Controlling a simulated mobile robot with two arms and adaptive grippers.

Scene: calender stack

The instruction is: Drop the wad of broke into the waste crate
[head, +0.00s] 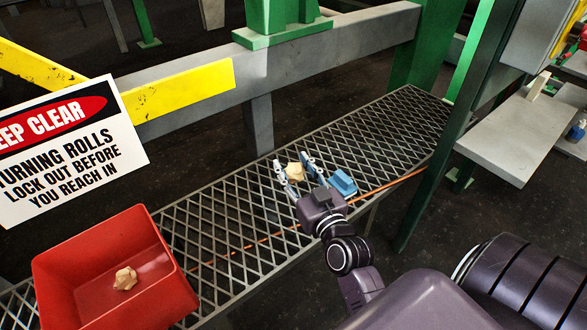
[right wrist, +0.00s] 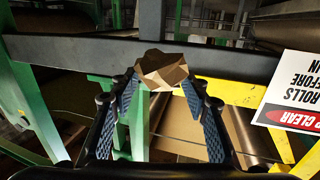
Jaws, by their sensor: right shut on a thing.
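A crumpled tan wad of broke (head: 295,172) sits between the fingertips of my right gripper (head: 293,167), which is shut on it over the grating. In the right wrist view the wad (right wrist: 162,70) shows at the tips, between both fingers (right wrist: 160,84). The red waste crate (head: 180,293) stands open at the lower left in the head view, well to the left of the gripper. A second, similar tan wad (head: 125,278) lies inside the crate. My left gripper is not in view.
A metal grating walkway (head: 390,130) runs diagonally under my right gripper. A blue object (head: 342,182) lies just right of the fingers. An orange line (head: 390,186) runs along the grating. A warning sign (head: 65,145) hangs above the crate, near a grey and yellow beam (head: 190,88).

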